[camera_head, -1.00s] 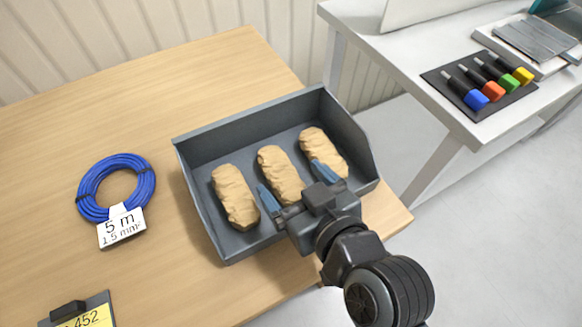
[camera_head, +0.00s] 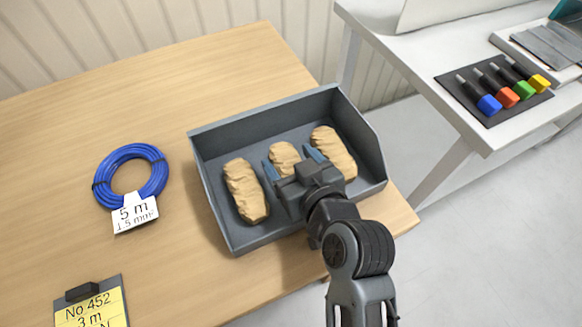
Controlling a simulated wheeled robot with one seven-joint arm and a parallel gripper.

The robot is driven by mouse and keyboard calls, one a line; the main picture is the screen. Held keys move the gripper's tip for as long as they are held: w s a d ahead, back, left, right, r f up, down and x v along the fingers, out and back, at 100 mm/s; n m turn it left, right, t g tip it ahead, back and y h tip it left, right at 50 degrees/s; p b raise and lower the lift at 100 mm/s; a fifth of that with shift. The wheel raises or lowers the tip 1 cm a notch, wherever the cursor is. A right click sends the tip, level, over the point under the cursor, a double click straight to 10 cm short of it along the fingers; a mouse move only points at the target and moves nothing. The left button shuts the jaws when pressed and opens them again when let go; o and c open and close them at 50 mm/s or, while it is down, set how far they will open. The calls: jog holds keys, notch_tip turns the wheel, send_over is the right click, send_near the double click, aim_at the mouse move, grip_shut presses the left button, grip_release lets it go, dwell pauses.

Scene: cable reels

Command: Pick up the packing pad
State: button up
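Three tan, crinkled packing pads lie side by side in a grey open bin on the wooden table: a left pad (camera_head: 245,191), a middle pad (camera_head: 284,157) and a right pad (camera_head: 333,152). The bin (camera_head: 262,112) has a low front and higher back and side walls. My gripper (camera_head: 289,160) is over the middle pad, with one blue finger on each side of it. The fingers appear to press against its sides. My gripper body hides the near part of this pad. The pad still seems to rest on the bin floor.
A blue cable coil (camera_head: 131,176) with a white tag lies left of the bin. A clipboard with a yellow note (camera_head: 92,309) is at the bottom left. A white table (camera_head: 408,60) with several coloured-handled tools stands at the right, beyond a gap.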

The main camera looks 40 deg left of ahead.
jog(key=c, duration=0.7)
